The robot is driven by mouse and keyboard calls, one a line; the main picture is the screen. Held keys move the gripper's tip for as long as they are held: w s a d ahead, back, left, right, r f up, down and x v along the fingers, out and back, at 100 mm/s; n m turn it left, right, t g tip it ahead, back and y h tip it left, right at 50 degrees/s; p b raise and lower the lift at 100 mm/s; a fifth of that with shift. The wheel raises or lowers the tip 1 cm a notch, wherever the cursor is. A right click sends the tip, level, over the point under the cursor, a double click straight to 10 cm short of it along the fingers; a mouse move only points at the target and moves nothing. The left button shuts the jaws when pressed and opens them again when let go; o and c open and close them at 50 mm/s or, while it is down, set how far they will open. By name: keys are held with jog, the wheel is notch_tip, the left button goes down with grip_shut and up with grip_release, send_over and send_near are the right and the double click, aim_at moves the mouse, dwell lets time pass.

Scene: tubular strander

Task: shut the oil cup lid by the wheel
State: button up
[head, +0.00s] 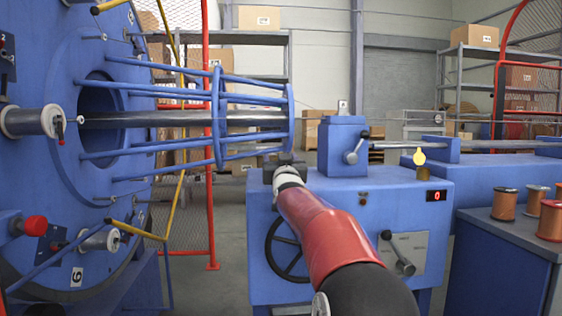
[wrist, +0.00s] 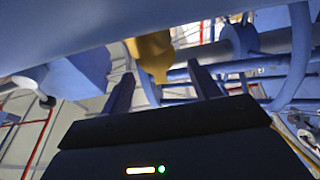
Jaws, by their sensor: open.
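My gripper (head: 284,160) is over the left end of the blue machine cabinet, above the dark handwheel (head: 285,250). In the wrist view my gripper (wrist: 161,72) is open, with nothing held between its fingers. A brass-yellow piece (wrist: 150,52) shows beyond and between the fingertips, apart from them as far as I can tell. Its shape is cut off by a pale blue surface in front. In the head view a brass oil cup with its round lid standing up (head: 419,157) is on the cabinet top, right of my arm. Any cup behind my gripper is hidden there.
The blue tube cage (head: 222,115) of the strander is left of and above my gripper. A blue block with a lever (head: 343,146) stands just right of it. Copper spools (head: 504,204) stand on the right bench. A red guard frame (head: 208,200) is behind.

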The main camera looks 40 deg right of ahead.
jog(key=v, duration=0.7)
jog(key=shift+s+a+f, duration=0.15)
jog(key=shift+s+f, duration=0.05)
jog(key=shift+s, duration=0.15)
